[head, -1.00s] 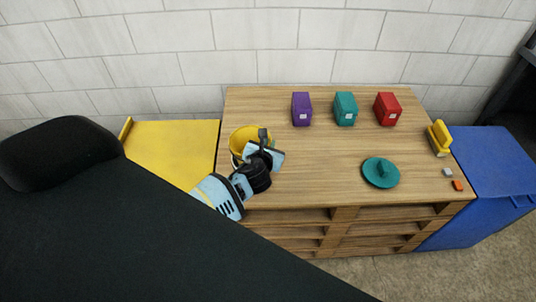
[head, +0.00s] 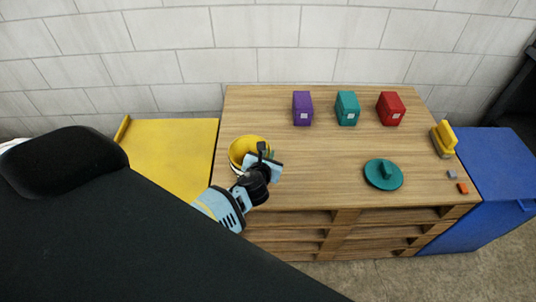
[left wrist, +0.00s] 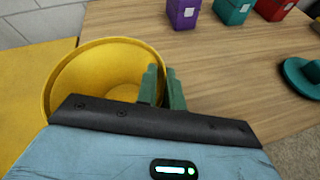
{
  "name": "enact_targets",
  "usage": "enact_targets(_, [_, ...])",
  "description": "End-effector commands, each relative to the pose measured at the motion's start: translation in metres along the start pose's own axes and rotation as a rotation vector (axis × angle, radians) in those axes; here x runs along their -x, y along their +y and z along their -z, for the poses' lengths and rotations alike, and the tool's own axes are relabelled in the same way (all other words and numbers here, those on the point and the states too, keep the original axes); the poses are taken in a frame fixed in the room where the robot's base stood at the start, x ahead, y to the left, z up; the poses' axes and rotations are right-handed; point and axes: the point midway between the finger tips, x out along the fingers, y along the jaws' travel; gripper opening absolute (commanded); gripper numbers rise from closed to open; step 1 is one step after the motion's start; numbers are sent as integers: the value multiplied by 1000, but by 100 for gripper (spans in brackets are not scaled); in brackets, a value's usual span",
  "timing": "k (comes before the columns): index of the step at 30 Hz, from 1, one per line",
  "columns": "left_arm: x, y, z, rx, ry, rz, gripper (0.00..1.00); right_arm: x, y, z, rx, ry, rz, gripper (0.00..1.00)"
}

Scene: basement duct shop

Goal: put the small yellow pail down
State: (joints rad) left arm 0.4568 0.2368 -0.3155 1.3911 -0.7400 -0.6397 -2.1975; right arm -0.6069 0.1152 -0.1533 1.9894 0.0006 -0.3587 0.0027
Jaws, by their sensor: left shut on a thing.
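The small yellow pail (head: 245,145) is an open, upright bucket over the left end of the wooden bench. I cannot tell whether its base touches the bench top. My left gripper (head: 263,155) is at its right side, partly covering it. In the left wrist view the pail (left wrist: 85,68) fills the upper left, with its open mouth facing up. The green fingers of my left gripper (left wrist: 162,88) are shut on its right rim. The lower part of the pail is hidden behind the gripper. My right gripper is not in view.
The wooden bench (head: 310,165) has clear room in its middle. Purple (head: 302,108), teal (head: 347,108) and red boxes (head: 390,108) stand at the back. A yellow surface (head: 172,150) adjoins on the left.

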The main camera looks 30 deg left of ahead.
Motion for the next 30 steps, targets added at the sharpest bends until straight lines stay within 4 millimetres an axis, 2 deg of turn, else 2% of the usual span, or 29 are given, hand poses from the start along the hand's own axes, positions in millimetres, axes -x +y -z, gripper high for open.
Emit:
enact_targets(3, [-2, -1, 4, -2, 1, 0, 0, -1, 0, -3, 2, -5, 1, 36])
enact_targets(4, [-1, -1, 4, -1, 1, 0, 12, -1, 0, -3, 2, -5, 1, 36])
enact_targets(9, [-1, 0, 3, -1, 1, 0, 31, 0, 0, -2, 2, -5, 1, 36])
enact_targets(17, [-1, 0, 3, -1, 1, 0, 31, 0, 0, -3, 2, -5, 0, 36])
enact_targets(20, [1, 1, -3, 1, -1, 0, 31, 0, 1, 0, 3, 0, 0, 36])
enact_targets(23, [12, 1, -4, -1, -1, 1, 31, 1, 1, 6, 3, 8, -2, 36])
enact_targets(30, [60, 1, -6, 0, -5, 1, 31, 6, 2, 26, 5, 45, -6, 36])
